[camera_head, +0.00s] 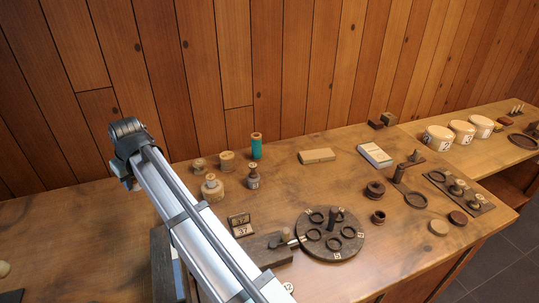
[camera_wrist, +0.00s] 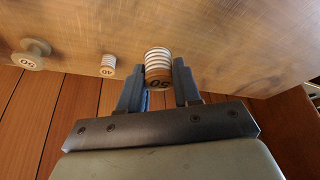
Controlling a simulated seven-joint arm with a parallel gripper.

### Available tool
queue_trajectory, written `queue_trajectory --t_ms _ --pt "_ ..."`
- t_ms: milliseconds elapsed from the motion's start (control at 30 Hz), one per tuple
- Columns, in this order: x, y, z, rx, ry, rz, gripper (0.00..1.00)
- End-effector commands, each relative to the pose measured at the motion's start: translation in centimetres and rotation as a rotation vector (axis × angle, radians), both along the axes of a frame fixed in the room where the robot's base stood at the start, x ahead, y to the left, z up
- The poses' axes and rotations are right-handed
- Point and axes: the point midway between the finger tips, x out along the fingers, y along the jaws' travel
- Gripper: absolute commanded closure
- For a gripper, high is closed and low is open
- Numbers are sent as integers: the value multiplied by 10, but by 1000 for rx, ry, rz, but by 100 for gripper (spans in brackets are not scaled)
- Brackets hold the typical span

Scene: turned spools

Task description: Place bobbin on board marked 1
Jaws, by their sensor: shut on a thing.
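In the wrist view my gripper (camera_wrist: 159,72) is shut on a bobbin (camera_wrist: 158,60) wound in white bands, with a wooden end marked 50. The wooden tabletop lies close beyond it; I cannot tell whether the bobbin touches it. In the head view my arm hides the gripper and this bobbin. A dark round board (camera_head: 312,256) with several rings and a central post stands at the front middle. A long dark board (camera_head: 480,208) with pegs lies at the right, and a small board (camera_head: 402,187) with a ring and post beside it. I cannot read a 1 on any of them.
Other spools stand behind my arm, including a teal one (camera_head: 256,149) and a dark-necked one (camera_head: 253,180). White canisters (camera_head: 439,141) line the right shelf.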

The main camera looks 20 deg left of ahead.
Motion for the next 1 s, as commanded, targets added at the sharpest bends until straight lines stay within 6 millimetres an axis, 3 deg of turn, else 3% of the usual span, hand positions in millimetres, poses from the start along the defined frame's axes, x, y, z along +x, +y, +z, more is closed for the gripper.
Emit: queue_trajectory --t_ms 167,367,767,1000 --pt "32 -14 0 0 0 -41 96" --pt "99 -49 1 1 -1 -130 96" --pt "232 -139 4 4 -2 -319 96" --pt "306 -203 7 5 -4 -432 96"
